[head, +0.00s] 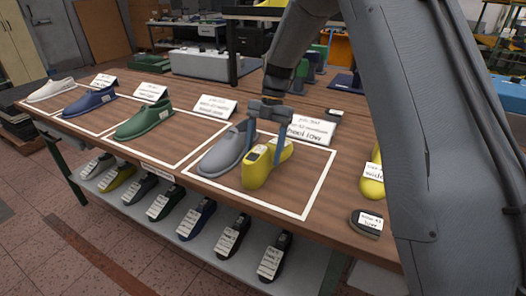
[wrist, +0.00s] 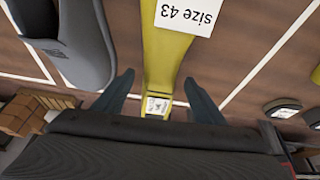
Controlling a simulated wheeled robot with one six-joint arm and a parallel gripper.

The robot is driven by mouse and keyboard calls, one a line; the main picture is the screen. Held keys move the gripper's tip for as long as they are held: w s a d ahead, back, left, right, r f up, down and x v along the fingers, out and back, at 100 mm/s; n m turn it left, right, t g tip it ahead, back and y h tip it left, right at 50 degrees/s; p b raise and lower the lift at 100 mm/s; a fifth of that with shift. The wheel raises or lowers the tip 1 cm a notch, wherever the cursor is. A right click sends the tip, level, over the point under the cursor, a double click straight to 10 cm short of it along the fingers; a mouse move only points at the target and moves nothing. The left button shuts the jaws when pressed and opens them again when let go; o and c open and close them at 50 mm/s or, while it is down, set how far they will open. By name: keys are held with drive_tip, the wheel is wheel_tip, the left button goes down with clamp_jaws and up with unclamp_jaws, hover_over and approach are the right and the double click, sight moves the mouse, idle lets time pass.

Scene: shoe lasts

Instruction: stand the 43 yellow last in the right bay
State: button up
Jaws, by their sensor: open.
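The yellow last (head: 258,172) stands sole down inside the white-outlined right bay (head: 312,190) on the bench. In the wrist view the same yellow last (wrist: 166,55) bears a white label reading "size 43" (wrist: 187,15). My gripper (head: 265,143) is over its raised heel end, with one finger on each side. In the wrist view the fingers of my gripper (wrist: 158,97) are open, with visible gaps between them and the last.
A grey last (head: 224,152) stands close to the left in the same bay. Another yellow last (head: 373,184) and a dark labelled piece (head: 368,223) lie to the right, outside the bay. Green (head: 145,121), blue (head: 88,101) and white (head: 50,90) lasts stand further left. A sign (head: 312,130) is behind.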

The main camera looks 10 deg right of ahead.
drive_tip(key=b+v, duration=0.2)
drive_tip(key=v, duration=0.6)
drive_tip(key=shift+f, duration=0.1)
